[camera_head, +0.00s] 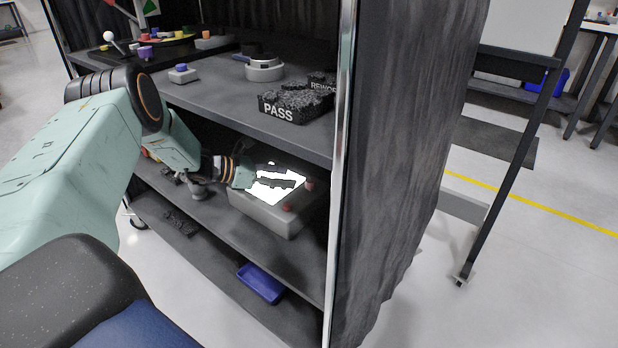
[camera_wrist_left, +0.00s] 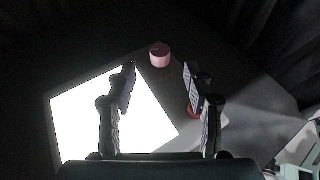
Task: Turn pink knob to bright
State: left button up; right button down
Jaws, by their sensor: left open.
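The pink knob (camera_wrist_left: 160,54) stands on a dark surface in the left wrist view, just beyond the gap between my fingertips. In the head view a small reddish knob (camera_head: 309,184), which looks like the same one, sits at the far right corner of a grey box (camera_head: 262,214) with a glowing white panel (camera_head: 268,193). My left gripper (camera_head: 291,177) reaches over the panel, its fingers pointing at that knob. In the left wrist view my left gripper (camera_wrist_left: 159,70) is open and empty, with the knob ahead and apart from the fingers. My right gripper is not in view.
A second, redder knob (camera_head: 287,206) sits at the box's near corner; my right-hand finger partly covers it in the wrist view. The upper shelf (camera_head: 215,98) passes above my arm and holds a PASS bin (camera_head: 293,104). A metal post (camera_head: 343,120) stands right of the box.

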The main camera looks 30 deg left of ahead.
aim_at(308, 180)
pick_arm(q)
jog(key=x, duration=0.2)
jog(key=b+x, duration=0.1)
jog(key=x, duration=0.1)
jog(key=b+x, duration=0.1)
jog(key=x, duration=0.1)
jog(key=shift+s+f, duration=0.1)
jog(key=shift+f, duration=0.2)
jog(key=shift+w+d+f+b, duration=0.15)
jog(key=shift+w+d+b, duration=0.3)
jog(key=shift+w, duration=0.15)
jog(key=shift+c, duration=0.2)
jog(key=shift+a, duration=0.1)
jog(key=shift+c, duration=0.7)
grip_shut()
